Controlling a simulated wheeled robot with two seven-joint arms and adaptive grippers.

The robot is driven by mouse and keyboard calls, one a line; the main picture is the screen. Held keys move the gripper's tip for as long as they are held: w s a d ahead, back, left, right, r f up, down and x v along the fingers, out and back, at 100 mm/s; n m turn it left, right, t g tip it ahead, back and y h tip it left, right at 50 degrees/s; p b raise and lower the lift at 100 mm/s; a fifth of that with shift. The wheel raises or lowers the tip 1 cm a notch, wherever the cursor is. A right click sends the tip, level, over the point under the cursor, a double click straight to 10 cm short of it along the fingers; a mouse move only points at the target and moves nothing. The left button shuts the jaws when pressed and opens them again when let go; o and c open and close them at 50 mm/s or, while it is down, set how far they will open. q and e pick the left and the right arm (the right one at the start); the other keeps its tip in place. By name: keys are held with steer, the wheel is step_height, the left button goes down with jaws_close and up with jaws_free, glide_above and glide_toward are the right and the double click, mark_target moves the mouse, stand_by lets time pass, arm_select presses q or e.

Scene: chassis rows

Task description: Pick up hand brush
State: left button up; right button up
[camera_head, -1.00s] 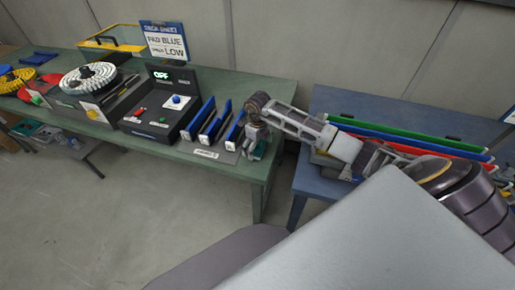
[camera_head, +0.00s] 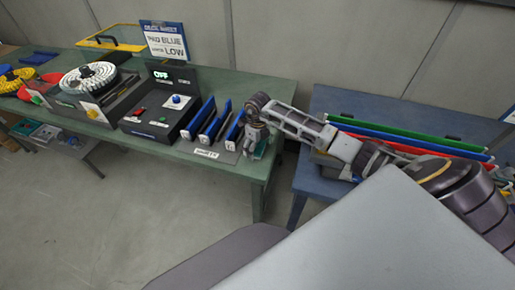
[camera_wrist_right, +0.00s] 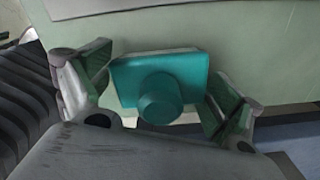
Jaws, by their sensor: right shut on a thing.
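The hand brush shows in the right wrist view as a teal block (camera_wrist_right: 185,70) with a round teal knob on it. My right gripper (camera_wrist_right: 160,88) has one finger on each side of the block and is shut on it. In the head view, my right gripper (camera_head: 254,137) is at the right end of the green table (camera_head: 236,161), and a bit of teal shows beside it. The brush's underside is hidden, so I cannot tell whether it touches the table. My left gripper is not in view.
Blue pads (camera_head: 215,124) stand in a rack just left of my right gripper. A dark control box (camera_head: 172,100) and a sign (camera_head: 166,41) stand farther left. A blue table (camera_head: 335,100) with long coloured strips stands at the right, under my right arm.

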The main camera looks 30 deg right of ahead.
steer(key=shift+r, duration=0.15)
step_height(320, 180, up, 10)
steer(key=shift+f+b, duration=0.15)
steer(key=shift+b, duration=0.35)
stand_by(0.4)
steer(key=o, duration=0.4)
steer(key=shift+c, duration=1.1)
